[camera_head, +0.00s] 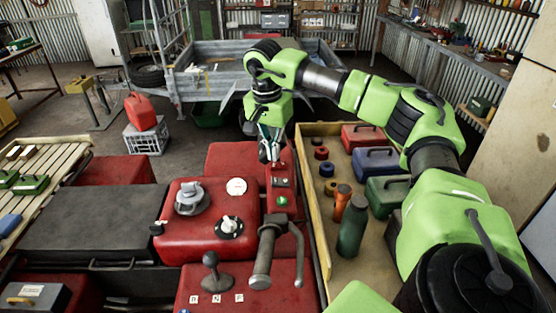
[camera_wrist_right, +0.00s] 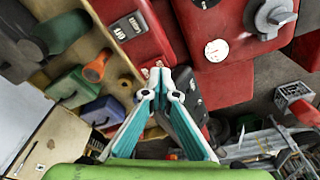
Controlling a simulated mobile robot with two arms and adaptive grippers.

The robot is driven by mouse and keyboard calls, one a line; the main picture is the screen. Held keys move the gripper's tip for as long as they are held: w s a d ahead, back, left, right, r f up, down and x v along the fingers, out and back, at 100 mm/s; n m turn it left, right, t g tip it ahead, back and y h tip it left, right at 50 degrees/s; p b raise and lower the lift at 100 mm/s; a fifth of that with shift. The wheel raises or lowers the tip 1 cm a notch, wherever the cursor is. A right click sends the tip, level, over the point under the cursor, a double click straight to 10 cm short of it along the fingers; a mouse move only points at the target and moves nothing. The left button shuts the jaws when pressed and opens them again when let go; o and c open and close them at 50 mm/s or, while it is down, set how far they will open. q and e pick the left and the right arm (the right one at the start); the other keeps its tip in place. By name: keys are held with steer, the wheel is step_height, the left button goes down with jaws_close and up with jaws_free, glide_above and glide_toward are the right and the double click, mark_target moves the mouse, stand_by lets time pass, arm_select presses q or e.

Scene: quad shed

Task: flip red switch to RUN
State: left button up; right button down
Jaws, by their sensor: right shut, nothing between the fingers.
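My right gripper (camera_head: 272,157) reaches down from above, shut and empty, at the far end of the narrow red control panel (camera_head: 282,221) beside the red tank. In the right wrist view its teal fingertips (camera_wrist_right: 160,70) meet over the red bodywork. Whether the fingertips touch the panel cannot be told. My left gripper is not in view.
A handlebar grip with a lever (camera_head: 265,252) stands near the panel. A gear lever (camera_head: 211,268) and the red tank (camera_head: 185,240) with its caps are to the left. A wooden tray (camera_head: 345,271) with bottles and boxes lies to the right. A trailer (camera_head: 215,82) stands behind.

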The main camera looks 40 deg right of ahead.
mark_target(273, 165)
steer(key=shift+r+p, duration=2.05)
steer(key=shift+r, duration=0.65)
steer(key=shift+f, duration=0.1)
